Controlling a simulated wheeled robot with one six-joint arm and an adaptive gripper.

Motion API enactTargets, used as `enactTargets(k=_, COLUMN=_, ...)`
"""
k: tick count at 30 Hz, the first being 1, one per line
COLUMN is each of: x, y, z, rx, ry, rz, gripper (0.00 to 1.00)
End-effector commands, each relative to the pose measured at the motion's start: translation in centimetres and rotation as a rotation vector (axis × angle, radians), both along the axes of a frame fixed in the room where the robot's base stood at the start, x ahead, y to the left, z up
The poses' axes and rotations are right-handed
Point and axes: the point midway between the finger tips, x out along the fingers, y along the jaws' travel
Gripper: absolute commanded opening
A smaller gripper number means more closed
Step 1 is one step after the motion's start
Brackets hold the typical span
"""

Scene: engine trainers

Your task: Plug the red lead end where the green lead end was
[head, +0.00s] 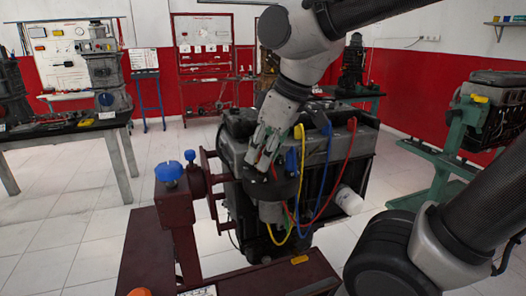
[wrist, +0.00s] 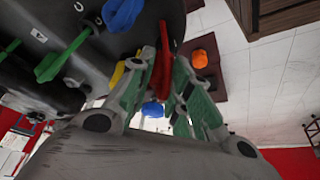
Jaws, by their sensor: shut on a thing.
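My gripper (head: 264,158) is at the near upper side of the engine, fingers pointing down. In the wrist view its fingers with green pads (wrist: 172,90) are closed around the red lead end (wrist: 163,62). The red lead (head: 346,165) arcs from the engine top and loops down in front. A green lead end (wrist: 47,68) shows against the dark engine side in the wrist view. Whether it sits in a socket is unclear. A blue lead end (wrist: 122,14) and part of a yellow one (wrist: 117,74) are also there. The contact at the red tip is unclear.
The engine (head: 312,165) is on a dark red stand (head: 185,230) with a blue knob (head: 169,171). Blue (head: 325,185) and yellow (head: 301,165) leads hang beside the red one. A white cylinder (head: 348,200) juts out at right. A tool table (head: 65,128) stands at left; floor between is clear.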

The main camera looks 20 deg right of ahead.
Motion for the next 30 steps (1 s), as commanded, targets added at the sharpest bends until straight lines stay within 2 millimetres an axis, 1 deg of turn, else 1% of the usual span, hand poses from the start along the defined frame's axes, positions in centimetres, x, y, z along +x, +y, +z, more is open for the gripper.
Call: enactTargets(k=30, x=0.02, y=0.01, z=-0.61, rx=0.001, ry=-0.001, rz=0.000, gripper=0.03)
